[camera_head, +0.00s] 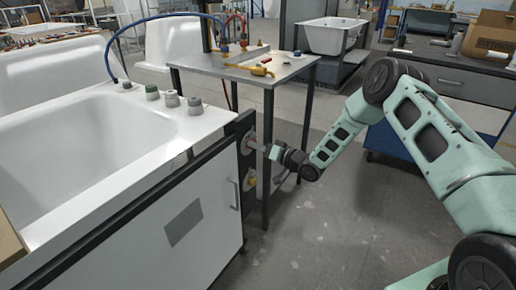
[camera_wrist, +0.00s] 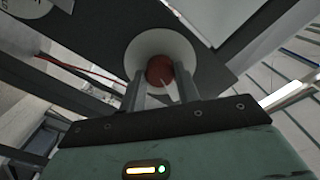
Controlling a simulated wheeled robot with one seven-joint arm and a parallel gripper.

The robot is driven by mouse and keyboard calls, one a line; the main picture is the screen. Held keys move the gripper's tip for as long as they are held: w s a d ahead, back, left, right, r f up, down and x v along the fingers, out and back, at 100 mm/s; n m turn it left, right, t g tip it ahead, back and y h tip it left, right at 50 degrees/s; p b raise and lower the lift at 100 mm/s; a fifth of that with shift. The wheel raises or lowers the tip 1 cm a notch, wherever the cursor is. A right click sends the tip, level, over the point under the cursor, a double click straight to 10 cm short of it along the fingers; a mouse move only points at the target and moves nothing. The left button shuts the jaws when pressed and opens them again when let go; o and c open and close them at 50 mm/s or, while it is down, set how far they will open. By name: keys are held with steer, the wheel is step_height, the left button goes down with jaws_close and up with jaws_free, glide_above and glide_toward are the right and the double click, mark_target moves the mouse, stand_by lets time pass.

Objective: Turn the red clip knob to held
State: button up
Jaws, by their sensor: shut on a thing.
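The red clip knob (camera_wrist: 159,69) sits on a round white dial plate (camera_wrist: 150,45) on a dark panel in the wrist view. A pale line shows on the knob, pointing toward the lower right; no dial marks are readable. My gripper (camera_wrist: 160,84) has one finger on each side of the knob and is shut on it. In the head view my gripper (camera_head: 261,148) reaches left to the dark end post (camera_head: 243,150) of the tub frame. The knob there is small and mostly hidden by the fingers.
A white bathtub shell (camera_head: 75,160) rests on the frame, with several grey-green knobs (camera_head: 172,99) on its rim corner. A metal side table (camera_head: 245,65) with brass fittings stands behind my gripper. Red wires (camera_wrist: 75,68) run left of the panel. Open floor (camera_head: 330,230) lies below my arm.

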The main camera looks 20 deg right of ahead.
steer(key=m+b, duration=0.1)
steer(key=m, duration=1.1)
steer(key=shift+m, duration=0.3)
stand_by(0.4)
steer(key=o, duration=1)
steer(key=p+v, duration=0.1)
steer(key=v, duration=1.6)
steer(key=shift+s+d, duration=0.2)
